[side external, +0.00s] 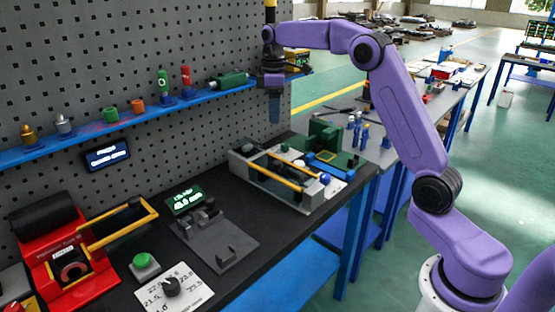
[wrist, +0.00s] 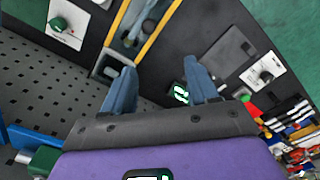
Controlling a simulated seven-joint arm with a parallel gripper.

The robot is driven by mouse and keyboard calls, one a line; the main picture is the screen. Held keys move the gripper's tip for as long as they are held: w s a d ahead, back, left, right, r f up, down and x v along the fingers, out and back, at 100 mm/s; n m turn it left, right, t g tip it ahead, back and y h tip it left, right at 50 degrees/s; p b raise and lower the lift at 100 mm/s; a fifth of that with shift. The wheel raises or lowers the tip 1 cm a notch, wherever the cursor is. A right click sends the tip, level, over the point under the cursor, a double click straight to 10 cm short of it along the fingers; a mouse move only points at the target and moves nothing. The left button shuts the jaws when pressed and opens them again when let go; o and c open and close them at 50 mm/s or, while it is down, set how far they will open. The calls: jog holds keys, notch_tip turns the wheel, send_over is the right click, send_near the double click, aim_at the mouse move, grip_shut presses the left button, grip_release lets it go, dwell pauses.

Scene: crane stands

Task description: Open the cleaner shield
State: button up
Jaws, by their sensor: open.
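A grey open-topped box (side external: 248,171) with two yellow rails (side external: 290,182) along its top stands at the back of the black bench; it looks like the cleaner with its shield, though no readable label confirms this. In the wrist view the same grey box (wrist: 107,66) and its yellow rails (wrist: 153,30) lie beyond my fingertips, with a grey part between the rails. My gripper (side external: 274,121) hangs above and behind the box near the blue shelf, apart from it. In the wrist view my gripper (wrist: 158,68) has its two blue-grey fingers spread, with nothing between them.
The blue shelf (side external: 120,123) with small fittings and a green cylinder (side external: 230,79) runs along the pegboard beside my gripper. A red machine (side external: 70,255) with a yellow handle, a green button (side external: 142,260) and a dial plate (side external: 185,293) stand at the left. A green device (side external: 328,137) stands beyond the box.

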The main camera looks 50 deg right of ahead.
jog(key=d, duration=0.2)
send_near(277, 161)
notch_tip(277, 161, down, 9)
jog(key=shift+f, duration=0.1)
dwell(0.5)
